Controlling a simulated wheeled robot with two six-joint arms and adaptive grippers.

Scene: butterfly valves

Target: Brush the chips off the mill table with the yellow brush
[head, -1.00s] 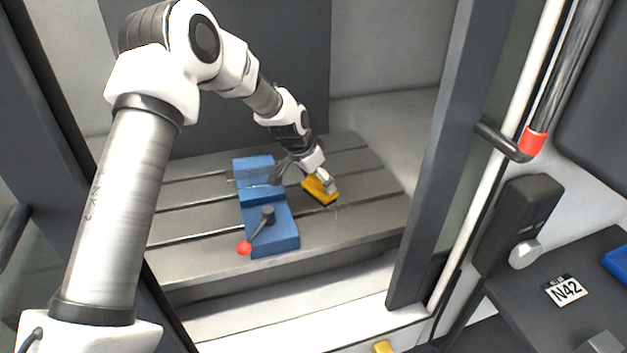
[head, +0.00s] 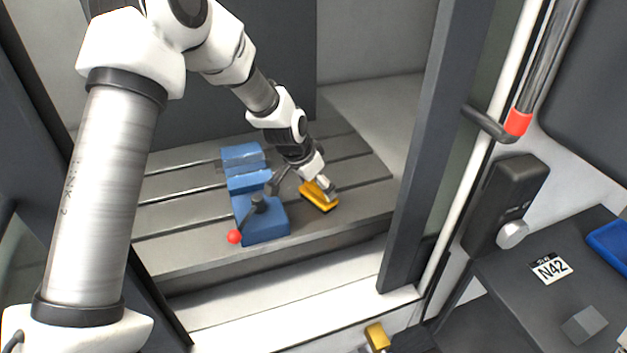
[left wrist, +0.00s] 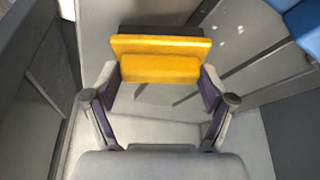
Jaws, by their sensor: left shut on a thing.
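The yellow brush (head: 319,197) is in my left gripper (head: 327,186), over the front right part of the grey slotted mill table (head: 190,217). In the left wrist view the brush (left wrist: 160,58) lies crosswise between the two fingers of the left gripper (left wrist: 158,88), which is shut on it. Its dark bristle side faces away. I cannot tell whether the bristles touch the table. A few small pale spots, likely chips (left wrist: 240,30), lie on the table just beyond the brush in the wrist view.
A blue vise (head: 262,222) with a red-balled handle (head: 234,237) stands on the table, left of the brush. A dark door post (head: 418,180) rises to the right. A dark side shelf (head: 520,290) bears an N42 label (head: 551,268). A yellow block (head: 377,336) shows at the bottom.

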